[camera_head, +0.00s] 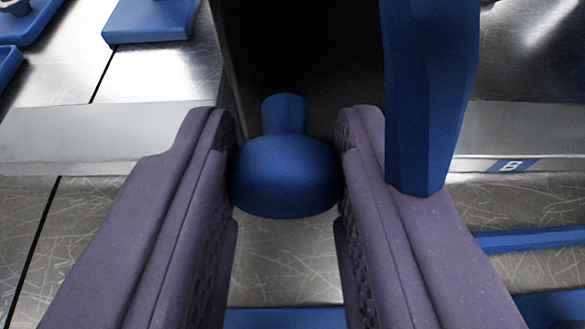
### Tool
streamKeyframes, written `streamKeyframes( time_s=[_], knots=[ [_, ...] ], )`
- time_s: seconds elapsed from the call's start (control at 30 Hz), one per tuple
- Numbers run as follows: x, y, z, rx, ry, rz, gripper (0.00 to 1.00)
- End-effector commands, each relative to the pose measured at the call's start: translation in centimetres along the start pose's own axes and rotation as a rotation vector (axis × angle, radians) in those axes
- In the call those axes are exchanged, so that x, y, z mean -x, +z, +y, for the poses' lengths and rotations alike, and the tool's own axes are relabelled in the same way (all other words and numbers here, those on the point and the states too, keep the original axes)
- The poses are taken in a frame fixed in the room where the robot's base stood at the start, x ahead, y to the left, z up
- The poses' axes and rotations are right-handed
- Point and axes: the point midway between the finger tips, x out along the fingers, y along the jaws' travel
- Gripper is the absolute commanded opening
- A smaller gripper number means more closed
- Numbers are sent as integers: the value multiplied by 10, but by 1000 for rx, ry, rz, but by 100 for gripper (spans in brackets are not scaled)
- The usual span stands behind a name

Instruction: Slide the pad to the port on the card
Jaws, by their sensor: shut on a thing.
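My gripper (287,150) has its two purple fingers shut on a blue rounded knob (285,185), one finger on each side. The knob has a narrower blue stem pointing away from me, toward a dark panel or opening (310,50). I cannot tell whether the knob belongs to the pad. No port or card can be made out with certainty. The fingers hide the sides of the knob.
A tall blue post (428,90) stands close on the right, overlapping my right finger in the picture. A grey ledge runs across, with a blue label (512,165) at right. Blue blocks (150,20) lie at upper left. A blue strip (530,238) is at right on scratched metal.

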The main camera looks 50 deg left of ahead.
Motion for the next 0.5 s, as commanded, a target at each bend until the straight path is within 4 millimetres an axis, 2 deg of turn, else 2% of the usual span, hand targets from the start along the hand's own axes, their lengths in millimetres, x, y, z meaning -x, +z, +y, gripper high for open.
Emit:
streamKeyframes(
  time_s=[0.1,0.13,0.2,0.23,0.5],
  knots=[
    [0,-1,0,2,1,3,0],
    [0,-1,0,2,0,3,34],
    [0,-1,0,2,0,2,50],
    [0,-1,0,2,0,2,52],
    [1,-1,0,1,0,1,52]
  ],
)
